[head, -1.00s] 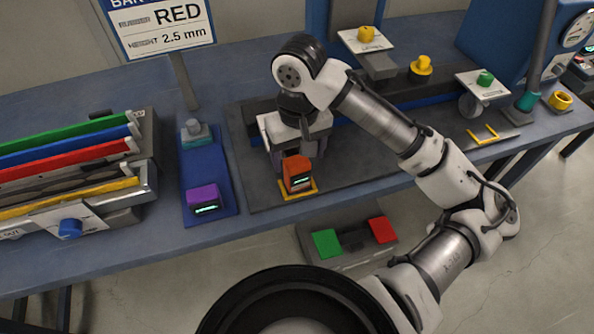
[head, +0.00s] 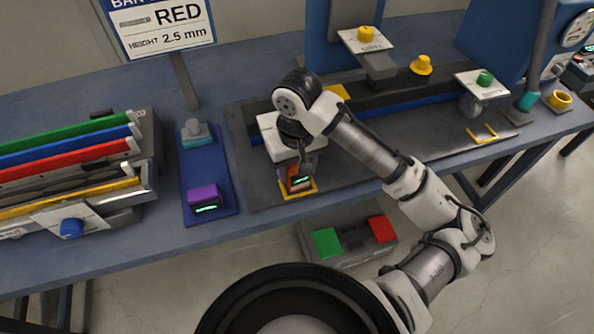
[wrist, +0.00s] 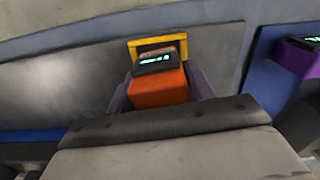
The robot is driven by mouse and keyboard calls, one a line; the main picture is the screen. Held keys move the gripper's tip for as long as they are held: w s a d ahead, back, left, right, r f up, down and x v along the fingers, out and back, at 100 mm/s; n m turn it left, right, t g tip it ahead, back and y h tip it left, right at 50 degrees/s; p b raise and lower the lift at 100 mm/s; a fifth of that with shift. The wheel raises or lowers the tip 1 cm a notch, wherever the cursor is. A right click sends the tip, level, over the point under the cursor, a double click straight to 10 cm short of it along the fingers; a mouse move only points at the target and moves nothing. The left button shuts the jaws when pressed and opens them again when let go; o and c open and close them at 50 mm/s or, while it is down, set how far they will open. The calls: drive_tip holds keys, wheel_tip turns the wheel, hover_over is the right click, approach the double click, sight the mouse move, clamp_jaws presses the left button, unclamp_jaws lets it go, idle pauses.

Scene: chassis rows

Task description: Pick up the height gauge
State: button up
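An orange block-shaped gauge (head: 297,183) with a small lit display stands in a yellow square outline (head: 312,190) near the bench's front edge. It also shows in the wrist view (wrist: 160,91). My gripper (head: 298,175) points down over it, with one purple finger on each side of the block. The fingers look slightly apart from its sides, though contact is hard to judge. A purple gauge (head: 203,198) with a similar display lies on a blue mat (head: 222,180) to the left; it also shows in the wrist view (wrist: 296,58).
Coloured bars in a rack (head: 66,170) stand at the left. A sign (head: 160,22) on a post reads RED, height 2.5 mm. A box with green (head: 327,242) and red pads sits below the bench edge. Machinery with knobs fills the right.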

drive_tip(key=c, duration=0.7)
drive_tip(key=shift+r, duration=0.15)
